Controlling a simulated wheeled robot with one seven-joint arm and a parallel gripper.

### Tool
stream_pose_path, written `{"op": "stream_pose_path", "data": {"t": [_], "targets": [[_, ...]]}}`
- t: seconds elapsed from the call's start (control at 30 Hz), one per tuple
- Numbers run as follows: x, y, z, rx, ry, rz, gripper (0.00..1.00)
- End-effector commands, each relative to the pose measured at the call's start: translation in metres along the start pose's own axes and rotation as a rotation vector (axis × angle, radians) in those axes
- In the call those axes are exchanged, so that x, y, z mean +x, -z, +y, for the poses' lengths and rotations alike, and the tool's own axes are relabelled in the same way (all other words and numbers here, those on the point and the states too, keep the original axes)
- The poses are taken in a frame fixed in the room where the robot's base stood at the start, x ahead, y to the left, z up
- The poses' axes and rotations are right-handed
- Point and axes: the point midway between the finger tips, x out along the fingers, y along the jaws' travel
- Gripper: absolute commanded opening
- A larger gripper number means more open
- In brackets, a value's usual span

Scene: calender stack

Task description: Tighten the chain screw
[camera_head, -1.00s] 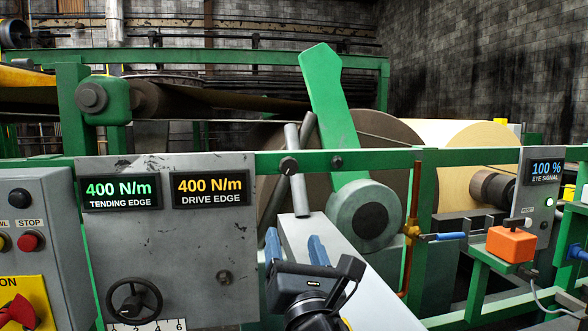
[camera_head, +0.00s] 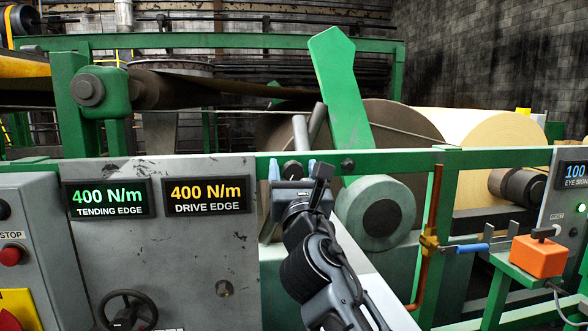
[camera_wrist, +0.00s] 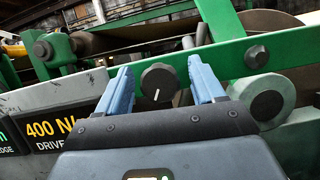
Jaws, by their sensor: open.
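A dark round knob (camera_head: 292,169) sits on the green rail. It also shows in the wrist view (camera_wrist: 158,84), with a short white line on its face. No label marks it as the chain screw. My gripper (camera_wrist: 159,70) is open, with its two blue fingers on either side of the knob in the wrist picture. A gap shows between each finger and the knob, and the jaws are empty. In the head view the gripper body covers part of the rail below the knob. I cannot tell how far the fingertips are from the rail.
A smaller dark bolt (camera_head: 348,164) sits right of the knob. A panel with two tension displays (camera_head: 207,195) stands left. A copper pipe (camera_head: 430,225) and orange box (camera_head: 538,256) stand right.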

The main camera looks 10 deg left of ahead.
Motion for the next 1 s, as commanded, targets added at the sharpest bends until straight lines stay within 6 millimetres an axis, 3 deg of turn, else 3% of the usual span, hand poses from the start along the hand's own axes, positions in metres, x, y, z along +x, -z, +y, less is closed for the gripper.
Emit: {"op": "stream_pose_path", "data": {"t": [0.33,0.87,1.0], "targets": [[0.0041,0.0005,-0.0001,0.001,0.000,0.001,0.67],[0.0040,0.0002,-0.0002,0.001,0.000,0.000,0.16],[0.0039,0.0002,-0.0002,0.003,0.001,0.000,0.14]]}}
